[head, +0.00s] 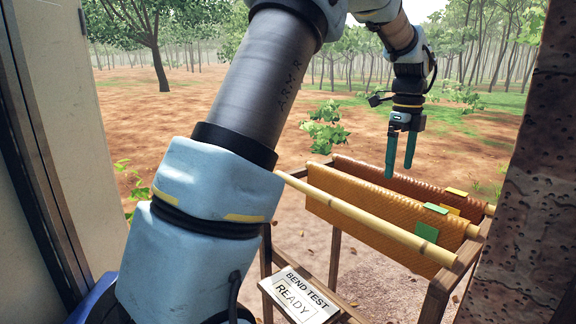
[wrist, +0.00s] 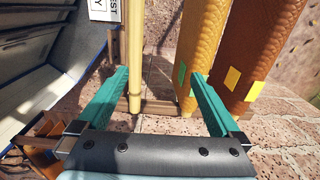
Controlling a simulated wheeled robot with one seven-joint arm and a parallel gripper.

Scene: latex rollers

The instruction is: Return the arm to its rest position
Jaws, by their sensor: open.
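My gripper (head: 400,155) hangs from my arm above the back of a wooden rack, its two green fingers pointing down. In the wrist view my gripper (wrist: 160,90) is open, with the fingers wide apart and nothing held between them. A bare pale pole (head: 370,215) lies across the front of the rack. It also shows in the wrist view (wrist: 135,55), in the space between the fingers. An amber latex sheet (head: 385,228) and a darker brown sheet (head: 400,185) hang behind it. My thick arm links fill the middle of the head view and hide part of the scene.
The wooden rack (head: 334,258) stands at the lower right, with a "BEND TEST READY" sign (head: 298,296) at its front. A rough brown post (head: 530,190) borders the right. Open reddish ground (head: 130,110) with trees lies beyond.

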